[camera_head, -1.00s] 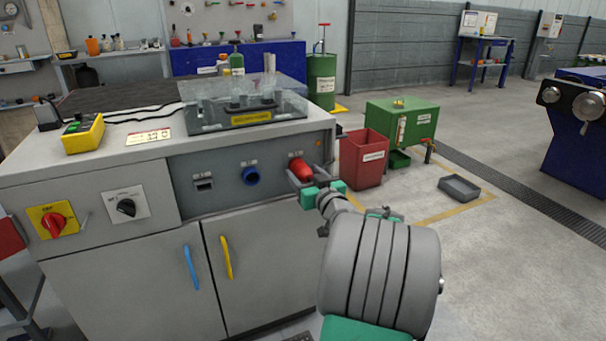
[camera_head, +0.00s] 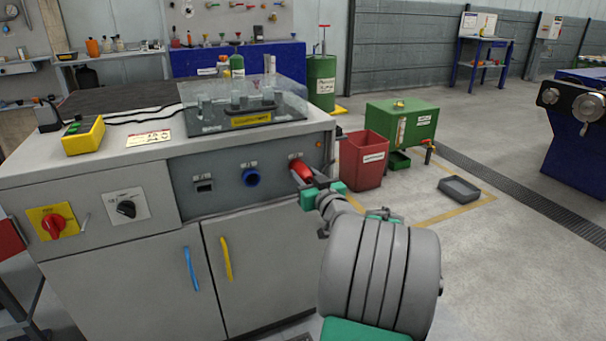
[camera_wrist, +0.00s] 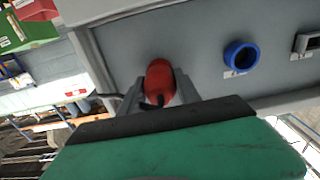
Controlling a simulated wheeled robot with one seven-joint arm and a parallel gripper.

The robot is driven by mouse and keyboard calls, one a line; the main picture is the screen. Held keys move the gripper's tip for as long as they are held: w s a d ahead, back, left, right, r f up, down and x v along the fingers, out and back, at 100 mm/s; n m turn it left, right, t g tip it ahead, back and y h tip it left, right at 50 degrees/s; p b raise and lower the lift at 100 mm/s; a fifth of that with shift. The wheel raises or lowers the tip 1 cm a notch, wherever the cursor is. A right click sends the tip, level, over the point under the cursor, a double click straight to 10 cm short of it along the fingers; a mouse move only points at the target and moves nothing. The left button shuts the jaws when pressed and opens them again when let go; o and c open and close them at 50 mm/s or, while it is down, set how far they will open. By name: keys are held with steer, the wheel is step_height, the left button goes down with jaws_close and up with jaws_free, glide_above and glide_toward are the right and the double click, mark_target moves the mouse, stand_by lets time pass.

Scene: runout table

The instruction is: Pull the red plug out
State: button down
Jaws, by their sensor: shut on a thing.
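The red plug (camera_head: 301,169) is at the right end of the grey socket panel (camera_head: 225,179) on the cabinet front. My gripper (camera_head: 303,178) is shut on the red plug, with one finger on each side of it. In the wrist view the red plug (camera_wrist: 159,82) shows between my two fingers (camera_wrist: 158,95), with its far end against or close to the panel. I cannot tell whether its tip is still inside the socket, since the plug hides that spot.
A blue round socket (camera_head: 251,177) and a small rectangular socket (camera_head: 204,186) are to the left on the panel. A clear cover (camera_head: 240,103) is on the cabinet top. A red bin (camera_head: 364,160) stands close on the right. The floor beyond is mostly free.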

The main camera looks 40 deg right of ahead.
stand_by(0.3)
steer(key=shift+b+v, duration=1.25)
steer(key=shift+v, duration=1.75)
steer(key=shift+r, duration=0.1)
